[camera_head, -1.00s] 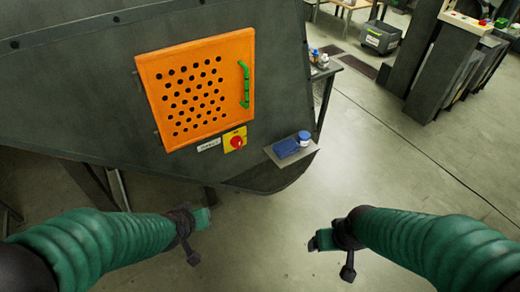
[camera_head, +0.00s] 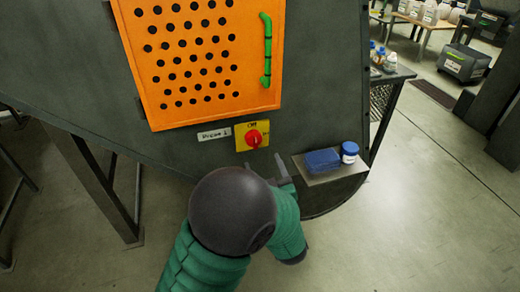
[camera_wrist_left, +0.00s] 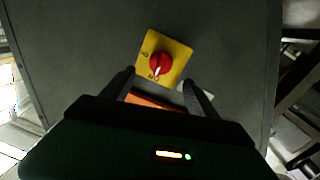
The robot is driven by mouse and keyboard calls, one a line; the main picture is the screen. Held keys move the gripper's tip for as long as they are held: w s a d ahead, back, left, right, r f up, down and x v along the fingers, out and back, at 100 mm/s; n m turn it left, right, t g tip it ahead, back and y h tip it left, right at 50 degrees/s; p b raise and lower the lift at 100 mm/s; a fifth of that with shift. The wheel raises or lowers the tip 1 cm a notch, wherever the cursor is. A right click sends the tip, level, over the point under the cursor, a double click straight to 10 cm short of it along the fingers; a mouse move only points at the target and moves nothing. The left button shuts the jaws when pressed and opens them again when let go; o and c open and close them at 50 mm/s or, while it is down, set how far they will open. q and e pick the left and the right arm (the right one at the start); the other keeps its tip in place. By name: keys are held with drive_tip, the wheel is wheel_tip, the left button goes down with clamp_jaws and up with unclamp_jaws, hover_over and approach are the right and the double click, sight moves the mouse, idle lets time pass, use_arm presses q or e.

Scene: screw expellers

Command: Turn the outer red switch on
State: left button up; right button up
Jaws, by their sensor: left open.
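The red switch (camera_head: 253,139) is a round red knob on a yellow plate (camera_head: 240,130), on the dark machine panel below the orange perforated door (camera_head: 190,60). In the left wrist view the red switch (camera_wrist_left: 160,64) shows just beyond the fingertips, on its yellow plate. My left gripper (camera_head: 266,167) is open, with its fingers pointing up toward the switch from just below it. In the left wrist view the left gripper (camera_wrist_left: 160,78) has its fingers apart with nothing between them. I see no contact with the knob. My right gripper is out of view.
A small shelf (camera_head: 345,170) with a blue box (camera_head: 322,160) and a blue-lidded jar (camera_head: 349,152) juts out just right of the gripper. A green handle (camera_head: 266,50) stands on the door. Open floor lies at the lower right.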

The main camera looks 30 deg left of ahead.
sight(256, 144)
use_arm(q)
drive_tip(key=b+x, duration=0.2)
drive_tip(key=x, duration=0.7)
drive_tip(key=shift+a+f, duration=0.1)
drive_tip(key=shift+a, duration=0.2)
drive_tip(key=shift+w+d, duration=0.1)
drive_tip(key=shift+c, duration=0.3)
